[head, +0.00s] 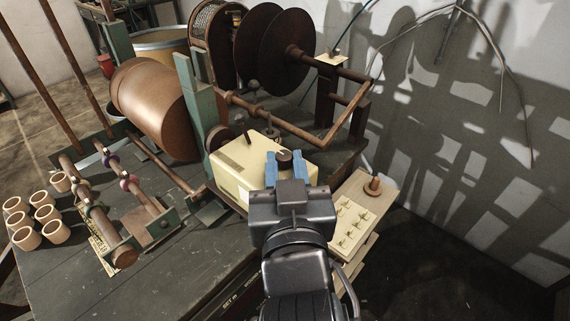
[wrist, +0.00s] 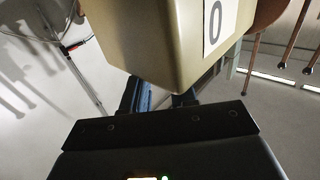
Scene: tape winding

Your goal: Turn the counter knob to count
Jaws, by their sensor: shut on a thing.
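The counter is a cream box (head: 238,165) on the bench, in the middle of the head view. Its dark round knob (head: 284,156) shows between the blue fingers of my gripper (head: 285,166). The gripper is shut on the knob, with one finger on each side. In the wrist view, the box (wrist: 150,35) fills the top middle and bears a white label with a "0" (wrist: 215,22). The fingers (wrist: 160,98) run up behind the box there, and the knob is hidden.
A wooden panel (head: 349,232) with several small switches and a brown peg lies right of my gripper. Large brown discs (head: 285,50) and a copper-coloured drum (head: 152,108) stand behind. Rollers (head: 125,255) and several small cups (head: 42,213) are at the left. The bench front is partly clear.

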